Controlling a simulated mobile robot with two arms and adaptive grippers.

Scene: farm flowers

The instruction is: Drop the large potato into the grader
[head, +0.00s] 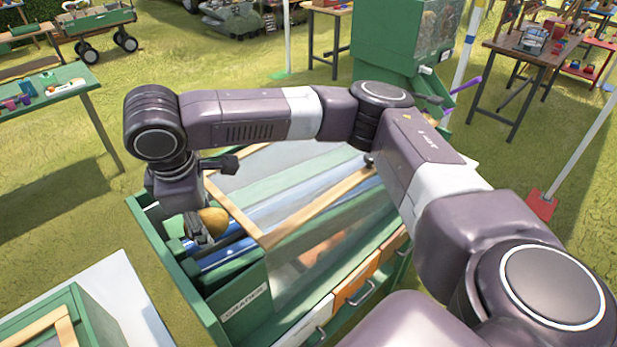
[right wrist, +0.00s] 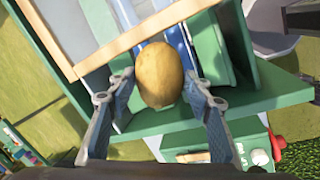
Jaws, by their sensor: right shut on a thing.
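The large potato (head: 213,221) is held at the open near-left end of the green grader (head: 240,303), over its blue rails. My right gripper (head: 202,232) reaches down from above at that spot. In the right wrist view the potato (right wrist: 160,75) sits between the two fingertips of my right gripper (right wrist: 155,90), with the green and blue channel of the grader (right wrist: 265,95) below. I cannot tell how far the potato is above the rails. The gripper's far finger is partly hidden by the potato in the head view. My left gripper is not in view.
A wooden frame (head: 318,210) with a clear cover spans the grader's top beside the gripper. Drawers (head: 357,284) line its near side. A green table (head: 75,82) with small items stands at the left. A white-topped stand (head: 128,300) is at the lower left. Open grass lies around.

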